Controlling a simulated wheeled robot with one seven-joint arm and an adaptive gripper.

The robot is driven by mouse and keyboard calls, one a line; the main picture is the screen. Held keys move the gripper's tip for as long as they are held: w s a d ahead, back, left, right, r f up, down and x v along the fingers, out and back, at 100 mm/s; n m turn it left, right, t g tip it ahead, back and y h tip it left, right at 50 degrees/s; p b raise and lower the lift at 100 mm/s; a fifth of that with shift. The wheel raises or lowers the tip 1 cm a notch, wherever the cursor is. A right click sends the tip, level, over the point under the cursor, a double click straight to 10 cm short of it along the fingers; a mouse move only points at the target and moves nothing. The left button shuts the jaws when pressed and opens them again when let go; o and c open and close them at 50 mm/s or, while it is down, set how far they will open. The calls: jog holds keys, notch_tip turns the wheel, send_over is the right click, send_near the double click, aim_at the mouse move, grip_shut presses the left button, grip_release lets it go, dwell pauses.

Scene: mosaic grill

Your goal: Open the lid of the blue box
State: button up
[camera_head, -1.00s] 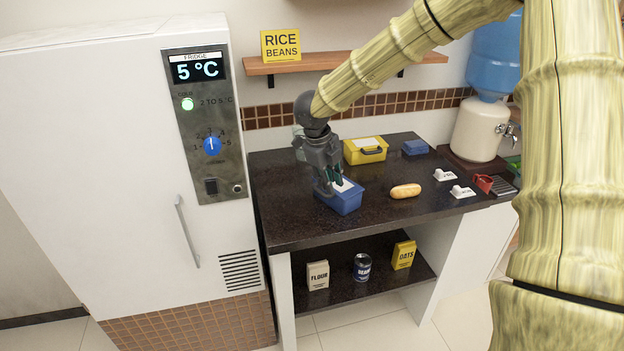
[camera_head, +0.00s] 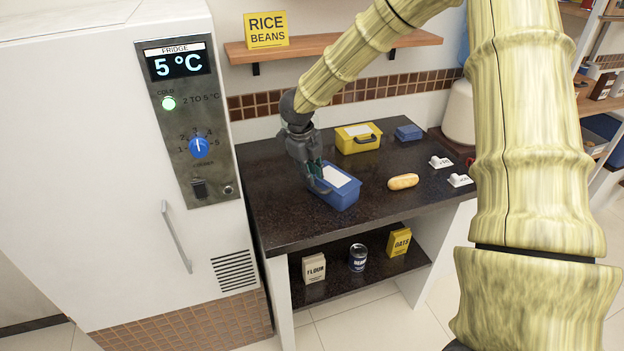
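The blue box (camera_head: 345,196) stands on the dark countertop near its front left part, with a white label on its closed lid (camera_head: 336,177). My gripper (camera_head: 317,182) is at the left side of this box, pointing down, with its fingers close to the lid's left edge. I cannot tell whether the fingers touch the lid, or how far apart they are. A smaller blue box (camera_head: 408,133) sits farther back at the right.
A yellow box (camera_head: 357,138) stands behind the blue box. A bread roll (camera_head: 403,181) and small white tags (camera_head: 441,162) lie to the right. The fridge (camera_head: 100,190) borders the counter (camera_head: 290,226) at left. A wooden shelf (camera_head: 310,47) hangs above.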

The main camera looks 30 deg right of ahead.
aim_at(329, 180)
jog(key=shift+d+f+p, duration=0.2)
jog(key=shift+f, duration=0.8)
jog(key=shift+d+f+p, duration=0.15)
jog(key=shift+f, duration=0.8)
jog(key=shift+c, duration=0.3)
grip_shut()
